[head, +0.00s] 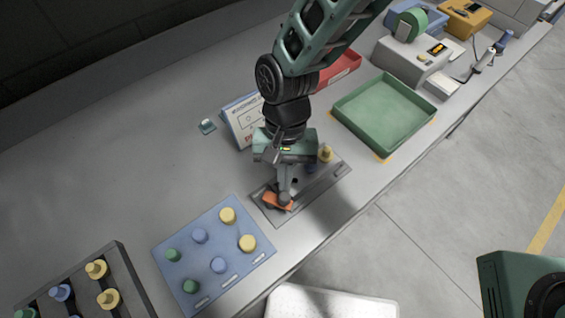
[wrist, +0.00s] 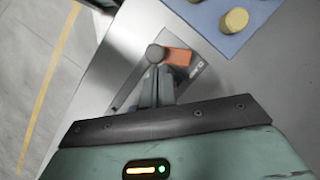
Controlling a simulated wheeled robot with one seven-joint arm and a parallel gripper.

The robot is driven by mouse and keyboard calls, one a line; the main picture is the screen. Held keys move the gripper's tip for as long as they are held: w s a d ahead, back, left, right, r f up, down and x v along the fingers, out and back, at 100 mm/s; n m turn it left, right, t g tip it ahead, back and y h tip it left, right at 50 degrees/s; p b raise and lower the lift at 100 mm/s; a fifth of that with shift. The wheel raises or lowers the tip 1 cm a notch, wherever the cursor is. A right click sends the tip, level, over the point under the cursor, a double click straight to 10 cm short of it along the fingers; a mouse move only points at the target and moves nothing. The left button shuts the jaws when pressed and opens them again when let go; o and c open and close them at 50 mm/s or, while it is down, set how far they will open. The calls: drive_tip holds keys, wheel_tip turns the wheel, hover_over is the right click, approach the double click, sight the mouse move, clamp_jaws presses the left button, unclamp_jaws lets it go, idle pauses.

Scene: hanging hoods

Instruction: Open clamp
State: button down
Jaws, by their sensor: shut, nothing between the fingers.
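The clamp shows as an orange piece (head: 274,202) at the near left end of a grey plate (head: 308,192) on the bench. In the wrist view its orange piece (wrist: 178,57) lies just beyond my fingertips, beside a round grey knob (wrist: 155,53). My gripper (head: 285,196) points down over this end of the plate. Its fingers (wrist: 157,80) are together, with nothing between them. The fingertips are at or very near the knob and the orange piece; I cannot tell whether they touch. My fingers and wrist hide part of the clamp.
A yellow peg (head: 325,153) stands at the plate's far end. A blue board (head: 213,256) with several coloured pegs lies to the left, and a dark rack (head: 84,284) beyond it. A green tray (head: 385,112) is at the right. A leaning sign (head: 243,118) stands behind my gripper.

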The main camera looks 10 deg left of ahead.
drive_tip(key=shift+s+d+m+y, duration=0.15)
drive_tip(key=shift+s+m+y, duration=0.05)
drive_tip(key=shift+m, duration=0.4)
drive_tip(key=shift+s+d+m+y, duration=0.15)
drive_tip(key=shift+m+y, duration=0.05)
drive_tip(key=shift+m, duration=0.4)
drive_tip(key=shift+s+d+m+y, duration=0.1)
drive_tip(key=shift+s+m+y, duration=0.1)
drive_tip(key=shift+m, duration=0.4)
drive_tip(key=shift+s+m+y, duration=0.15)
drive_tip(key=shift+m+y, duration=0.05)
drive_tip(key=shift+m, duration=0.4)
drive_tip(key=w, duration=0.2)
drive_tip(key=w+d+p, duration=0.1)
drive_tip(key=w, duration=0.1)
drive_tip(key=shift+w+r, duration=0.1)
drive_tip(key=shift+r, duration=0.2)
drive_tip(key=b+v, duration=0.2)
drive_tip(key=v, duration=0.7)
drive_tip(key=shift+r, duration=0.25)
drive_tip(key=s+d+r+n+t, duration=0.2)
drive_tip(key=s+d+r+n, duration=0.2)
drive_tip(key=d, duration=0.4)
drive_tip(key=s+d+r+n+t, duration=0.2)
drive_tip(key=s+d+r+n, duration=0.2)
drive_tip(key=d+n, duration=0.3)
drive_tip(key=shift+s+d+r, duration=0.2)
drive_tip(key=shift+s+d, duration=0.35)
drive_tip(key=shift+s, duration=0.25)
